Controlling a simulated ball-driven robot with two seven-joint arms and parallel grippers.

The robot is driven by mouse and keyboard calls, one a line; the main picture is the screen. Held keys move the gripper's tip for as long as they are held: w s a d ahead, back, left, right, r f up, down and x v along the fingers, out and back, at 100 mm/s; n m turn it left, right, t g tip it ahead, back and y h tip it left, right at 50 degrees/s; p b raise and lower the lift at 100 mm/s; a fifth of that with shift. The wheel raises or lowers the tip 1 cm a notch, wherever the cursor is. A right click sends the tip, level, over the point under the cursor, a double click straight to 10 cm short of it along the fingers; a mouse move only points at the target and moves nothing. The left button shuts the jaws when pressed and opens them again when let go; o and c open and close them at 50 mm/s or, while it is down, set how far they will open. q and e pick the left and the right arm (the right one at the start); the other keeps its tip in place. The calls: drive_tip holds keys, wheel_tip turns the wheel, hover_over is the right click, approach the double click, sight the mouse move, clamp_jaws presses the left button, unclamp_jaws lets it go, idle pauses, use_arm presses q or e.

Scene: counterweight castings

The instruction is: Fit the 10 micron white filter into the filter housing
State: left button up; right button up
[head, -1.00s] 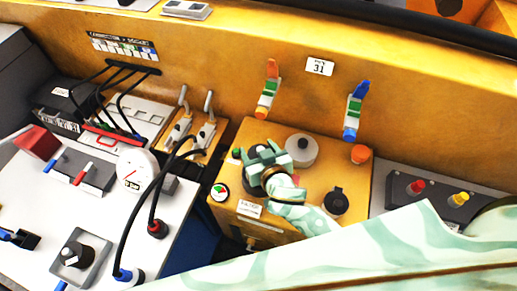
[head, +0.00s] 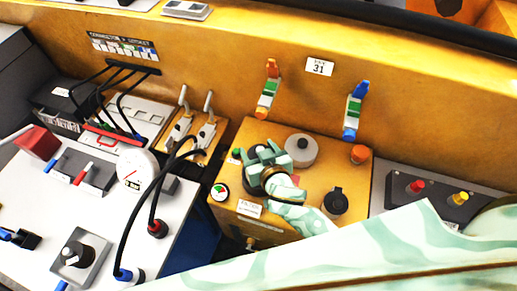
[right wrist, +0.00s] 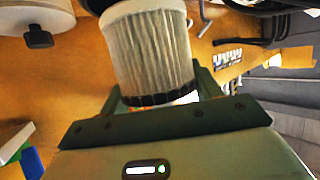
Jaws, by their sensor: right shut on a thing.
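The white pleated filter (right wrist: 148,50) shows in the right wrist view, with a dark notched ring at its near end. My right gripper (head: 266,154) is shut on it, one finger on each side. The filter's far end runs to the top edge of that view, beside a dark rim. In the head view the gripper hides the filter and stands over a dark round opening (head: 252,156) in the yellow box, seemingly the filter housing. I cannot tell how deep the filter sits. Its micron marking is not readable. My left gripper is not in view.
On the yellow box (head: 290,218), a grey round lid with a knob (head: 301,151) stands close right of the gripper. A black cap (head: 335,201) and an orange knob (head: 360,154) are further right. Colored levers (head: 354,110) rise behind. Black cables (head: 140,205) loop at left.

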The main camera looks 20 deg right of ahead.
drive_tip(key=shift+f+b, duration=2.45)
drive_tip(key=shift+f, duration=0.25)
drive_tip(key=shift+r, duration=0.15)
drive_tip(key=shift+r+p, duration=2.25)
drive_tip(key=shift+p, duration=0.2)
drive_tip(key=shift+f+b, duration=1.75)
drive_tip(key=shift+f, duration=0.6)
drive_tip(key=o, duration=1.1)
drive_tip(key=shift+o, duration=0.2)
